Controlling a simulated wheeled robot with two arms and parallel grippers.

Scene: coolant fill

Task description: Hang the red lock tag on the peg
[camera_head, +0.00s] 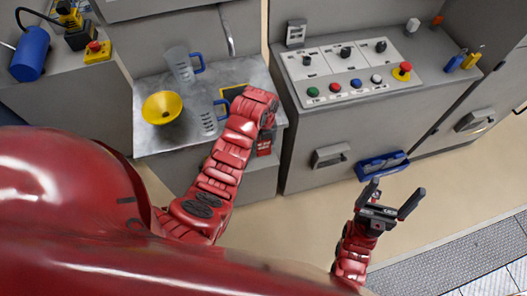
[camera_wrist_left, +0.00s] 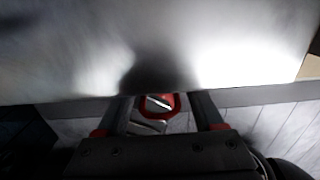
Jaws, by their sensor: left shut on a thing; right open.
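In the left wrist view, a red loop-shaped thing (camera_wrist_left: 158,104), which looks like the red lock tag, sits between the fingers of my left gripper (camera_wrist_left: 162,112). A pale shiny bar crosses its opening. In the head view, the red tag (camera_head: 264,147) hangs below my left wrist, at the front right edge of the metal counter. My left fingers are hidden there by my own arm. My right gripper (camera_head: 393,196) is open and empty, over the floor in front of the cabinets. I cannot make out the peg.
The metal counter (camera_head: 150,137) holds a yellow funnel (camera_head: 162,108) and two clear jugs with blue handles. Right of it is a control panel (camera_head: 350,68) with coloured buttons. A blue padlock (camera_head: 455,62) and a yellow one are farther right. A blue bin (camera_head: 381,166) is on the cabinet front.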

